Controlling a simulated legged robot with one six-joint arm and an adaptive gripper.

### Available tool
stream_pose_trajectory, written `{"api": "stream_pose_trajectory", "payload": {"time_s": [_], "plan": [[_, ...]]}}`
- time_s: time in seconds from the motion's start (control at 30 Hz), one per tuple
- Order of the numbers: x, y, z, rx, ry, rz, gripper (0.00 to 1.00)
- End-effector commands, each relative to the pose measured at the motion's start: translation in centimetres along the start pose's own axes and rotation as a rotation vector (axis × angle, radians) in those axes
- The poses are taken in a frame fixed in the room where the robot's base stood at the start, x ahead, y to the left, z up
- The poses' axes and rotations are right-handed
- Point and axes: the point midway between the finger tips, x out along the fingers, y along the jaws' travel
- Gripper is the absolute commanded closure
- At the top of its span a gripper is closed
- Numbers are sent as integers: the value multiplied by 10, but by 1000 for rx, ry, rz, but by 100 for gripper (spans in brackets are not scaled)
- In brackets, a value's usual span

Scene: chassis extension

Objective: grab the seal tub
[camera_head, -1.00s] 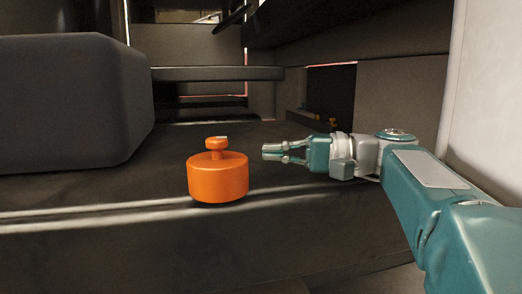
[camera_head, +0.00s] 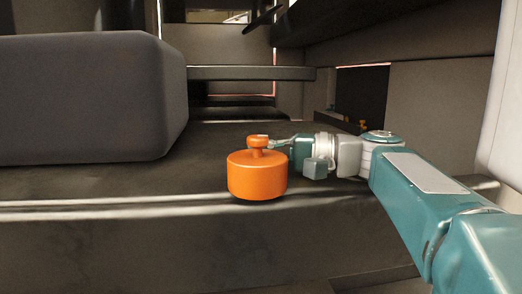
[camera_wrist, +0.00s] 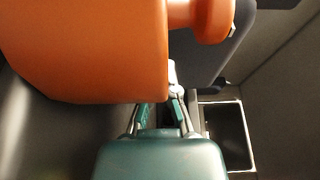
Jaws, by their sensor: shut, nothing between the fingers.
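The seal tub (camera_head: 257,175) is an orange cylinder with a narrower knob on top, upright on the dark ledge near its front edge. My gripper (camera_head: 274,142) is just right of the knob at its height, its fingertips partly hidden at the knob. It is shut and holds nothing. In the wrist view the tub (camera_wrist: 85,50) fills the upper left, very near the camera, with its knob (camera_wrist: 205,18) to the right. The tub hides part of my gripper's fingers (camera_wrist: 172,95); whether they touch it I cannot tell.
A large dark rounded block (camera_head: 85,100) stands on the ledge to the left. A grey crossbar (camera_head: 250,73) spans the back. A white panel (camera_head: 505,120) rises at the right edge. The ledge (camera_head: 120,185) is clear left of the tub.

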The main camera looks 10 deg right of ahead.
Motion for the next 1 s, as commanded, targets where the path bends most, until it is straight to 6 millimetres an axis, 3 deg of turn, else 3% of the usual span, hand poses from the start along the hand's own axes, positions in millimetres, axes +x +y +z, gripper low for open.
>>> {"api": "stream_pose_trajectory", "payload": {"time_s": [0.2,0.57,0.67,1.0], "plan": [[-6,0,14,0,1,0,100],[-8,0,13,0,2,1,100],[-19,0,13,0,5,1,100],[-85,1,11,0,7,0,100]]}}
